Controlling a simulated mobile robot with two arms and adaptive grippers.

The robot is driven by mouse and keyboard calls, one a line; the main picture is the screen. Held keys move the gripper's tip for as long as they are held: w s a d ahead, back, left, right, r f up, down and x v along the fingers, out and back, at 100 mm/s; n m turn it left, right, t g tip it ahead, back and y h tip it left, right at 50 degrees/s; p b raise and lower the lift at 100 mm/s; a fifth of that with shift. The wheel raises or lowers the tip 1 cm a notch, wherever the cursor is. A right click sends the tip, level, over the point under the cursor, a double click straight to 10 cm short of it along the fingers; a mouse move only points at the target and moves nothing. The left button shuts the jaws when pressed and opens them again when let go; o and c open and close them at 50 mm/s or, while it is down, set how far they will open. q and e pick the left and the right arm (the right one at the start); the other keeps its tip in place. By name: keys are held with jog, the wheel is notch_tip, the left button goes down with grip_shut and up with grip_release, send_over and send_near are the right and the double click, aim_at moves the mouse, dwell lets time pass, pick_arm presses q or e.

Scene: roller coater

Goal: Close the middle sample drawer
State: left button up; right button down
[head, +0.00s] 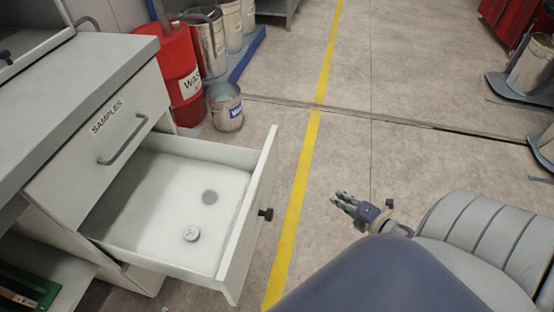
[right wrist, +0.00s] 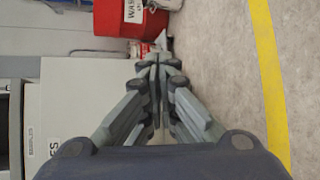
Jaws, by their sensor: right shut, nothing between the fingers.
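The open sample drawer (head: 262,200) is pulled far out of the grey cabinet at left in the head view, just below a closed drawer (head: 95,150) labelled SAMPLES. Its front panel has a small dark knob and faces right. A small round grey object lies inside, with a darker round spot behind it. My right gripper (head: 340,201) is to the right of the drawer front, apart from it, over the floor past the yellow line. Its fingers are shut and empty; the right wrist view shows the fingertips together (right wrist: 155,62). My left gripper is not in view.
A red waste drum (head: 178,62) and a metal bucket (head: 225,106) stand behind the drawer. More pails stand on a blue-edged platform at the back. Floor between the drawer front and my right gripper is clear, with a yellow line (head: 300,180) along it.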

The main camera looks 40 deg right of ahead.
jog(key=w+r+n+t+y+b, duration=0.2)
jog(key=w+r+n+y+b, duration=0.25)
jog(key=r+n, duration=0.55)
jog(key=n+g+y+b, duration=0.3)
jog(key=n+y+b, duration=0.35)
jog(key=n, duration=0.65)
send_near(268, 161)
jog(key=b+x, duration=0.1)
jog(key=x, duration=0.4)
jog(key=shift+w+a, duration=0.1)
jog(key=shift+a, duration=0.1)
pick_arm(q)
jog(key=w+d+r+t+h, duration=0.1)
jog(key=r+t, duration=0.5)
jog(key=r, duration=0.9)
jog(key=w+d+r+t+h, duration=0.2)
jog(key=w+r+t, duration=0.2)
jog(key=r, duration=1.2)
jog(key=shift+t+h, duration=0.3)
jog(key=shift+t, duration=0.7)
pick_arm(e)
jog(key=shift+x, duration=0.85)
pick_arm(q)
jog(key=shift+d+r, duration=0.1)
